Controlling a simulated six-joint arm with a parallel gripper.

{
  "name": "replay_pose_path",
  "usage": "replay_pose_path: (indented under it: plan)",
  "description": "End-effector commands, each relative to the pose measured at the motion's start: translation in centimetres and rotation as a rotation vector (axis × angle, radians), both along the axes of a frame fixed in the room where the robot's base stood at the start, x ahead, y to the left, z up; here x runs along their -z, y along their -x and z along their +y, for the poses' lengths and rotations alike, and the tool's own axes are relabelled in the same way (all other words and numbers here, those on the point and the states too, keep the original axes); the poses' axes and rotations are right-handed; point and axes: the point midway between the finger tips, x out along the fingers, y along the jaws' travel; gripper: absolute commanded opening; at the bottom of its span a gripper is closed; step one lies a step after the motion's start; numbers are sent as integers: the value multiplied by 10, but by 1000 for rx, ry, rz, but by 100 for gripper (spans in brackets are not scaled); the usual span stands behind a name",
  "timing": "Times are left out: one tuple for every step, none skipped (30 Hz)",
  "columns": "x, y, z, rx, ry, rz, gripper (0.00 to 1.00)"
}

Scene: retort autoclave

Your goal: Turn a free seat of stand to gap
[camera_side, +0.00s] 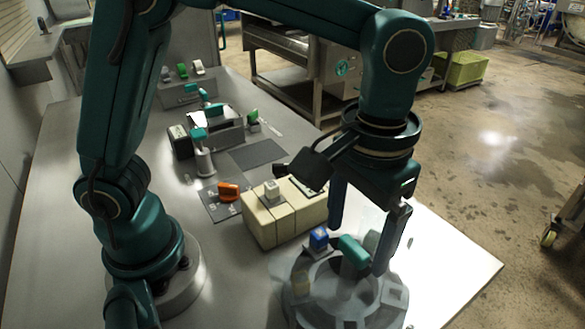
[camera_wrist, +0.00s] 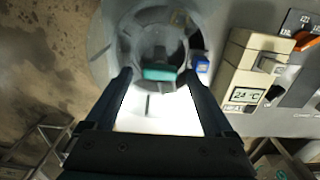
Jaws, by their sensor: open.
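The stand (camera_side: 325,285) is a round grey turntable at the front of the table, also in the wrist view (camera_wrist: 105,45). A teal bar handle (camera_side: 353,251) sits near its middle; it also shows in the wrist view (camera_wrist: 160,74). A blue block (camera_side: 319,239) is at the stand's rim, and a yellowish piece (camera_side: 301,284) is at its left side. A square grey seat (camera_side: 393,292) at the right looks empty. My gripper (camera_side: 358,249) points down, open, with one finger on each side of the handle. I cannot tell whether the fingers touch it. I cannot make out the gap.
A cream block unit (camera_side: 275,222) stands behind the stand, with a display reading about 24 °C in the wrist view (camera_wrist: 243,95). An orange lever (camera_side: 229,191) is left of it. Teal-handled fixtures (camera_side: 200,140) stand farther back. The table's right front corner is bare.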

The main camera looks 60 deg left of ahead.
Motion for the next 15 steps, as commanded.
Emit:
replay_pose_path:
  plan:
    - [5, 1, 1, 0, -2, 3, 88]
    - [8, 1, 1, 0, -1, 2, 88]
    - [10, 1, 1, 0, -1, 2, 88]
    - [11, 0, 0, 0, 0, 1, 88]
    - [12, 0, 0, -1, 0, 0, 88]
    - [13, 0, 0, -1, 0, 0, 88]
    - [13, 0, 0, -1, 0, 0, 88]
    - [13, 0, 0, -1, 0, -1, 88]
    - [13, 0, 0, -1, 0, -1, 88]
    - [13, 0, 0, -1, 0, -1, 88]
    - [13, 0, 0, -1, 0, -1, 88]
    - [13, 0, 0, -1, 0, -1, 88]
    - [13, 0, 0, -1, 0, -1, 84]
    - [13, 0, 0, -1, 0, -1, 72]
    - [13, 0, 0, -1, 1, -1, 57]
